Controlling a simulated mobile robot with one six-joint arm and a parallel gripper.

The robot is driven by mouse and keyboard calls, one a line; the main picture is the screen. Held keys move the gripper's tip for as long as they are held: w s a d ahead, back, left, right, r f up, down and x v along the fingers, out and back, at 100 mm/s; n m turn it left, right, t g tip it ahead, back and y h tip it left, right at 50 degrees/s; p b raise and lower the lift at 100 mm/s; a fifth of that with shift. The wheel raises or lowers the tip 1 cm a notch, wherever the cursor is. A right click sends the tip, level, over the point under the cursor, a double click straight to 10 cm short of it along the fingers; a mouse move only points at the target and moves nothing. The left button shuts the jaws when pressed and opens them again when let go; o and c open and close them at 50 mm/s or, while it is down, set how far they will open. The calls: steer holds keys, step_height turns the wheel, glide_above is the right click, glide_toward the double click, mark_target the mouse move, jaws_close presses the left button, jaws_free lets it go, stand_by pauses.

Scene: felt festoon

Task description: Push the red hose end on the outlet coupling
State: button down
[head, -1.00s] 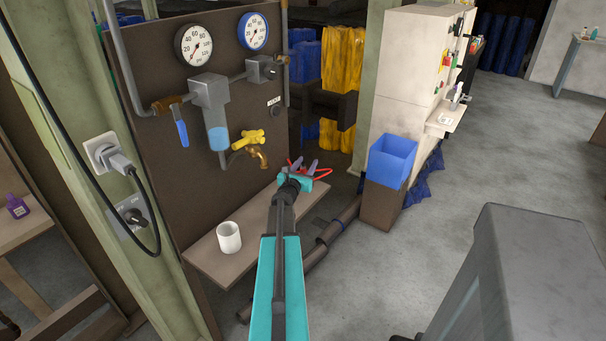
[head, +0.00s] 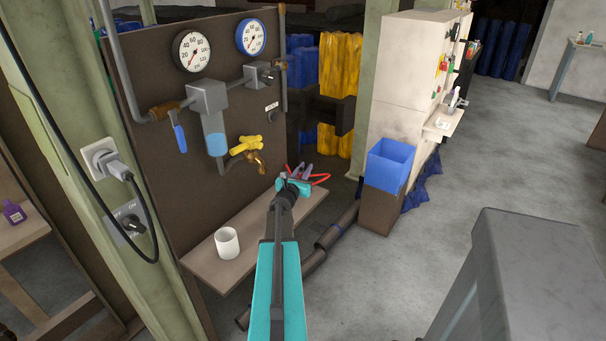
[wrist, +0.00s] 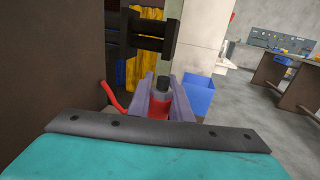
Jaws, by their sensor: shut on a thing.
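My gripper (head: 300,171) is in front of the right part of the brown panel, above the right end of the shelf. In the wrist view its two grey-purple fingers (wrist: 165,97) are shut on the red hose end (wrist: 159,106), which has a dark tip pointing away from me. The red hose (head: 319,179) bends out to the right in the head view; a piece shows left of the fingers in the wrist view.
The panel (head: 165,85) carries gauges, a blue-handled valve (head: 180,138) and a yellow-handled tap (head: 247,145) close left of my gripper. A white cup (head: 227,242) stands on the shelf (head: 205,263). A blue bin (head: 389,163) stands to the right.

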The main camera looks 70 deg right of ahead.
steer(key=shift+r, duration=0.15)
step_height(320, 180, up, 28)
steer(key=p, duration=0.3)
stand_by(1.0)
